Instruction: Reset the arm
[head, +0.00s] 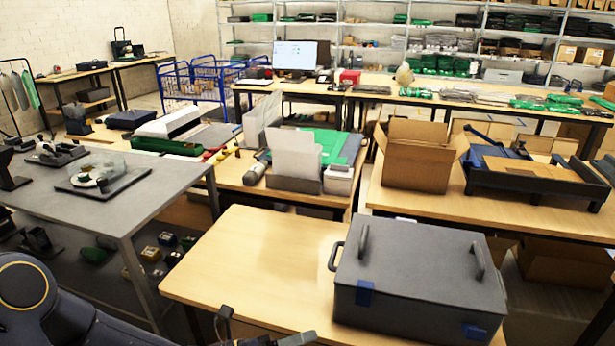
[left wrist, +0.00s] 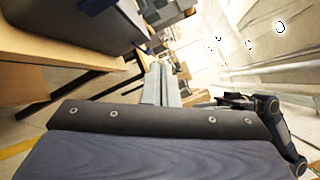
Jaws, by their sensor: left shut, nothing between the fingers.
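My left arm (head: 60,305) comes in at the lower left of the head view. Dark parts of my left gripper (head: 262,337) show at the bottom edge, in front of the near wooden table. In the left wrist view the two grey fingers of my left gripper (left wrist: 163,72) lie together, shut and empty. A dark arm link of mine (left wrist: 272,108) shows at the right of that view. My right gripper cannot be made out in either view.
A grey lidded case (head: 420,275) with black handles stands on the right of the near wooden table (head: 250,250); the table's left part is bare. A grey table (head: 115,205) stands left. An open cardboard box (head: 415,160) stands on the bench behind.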

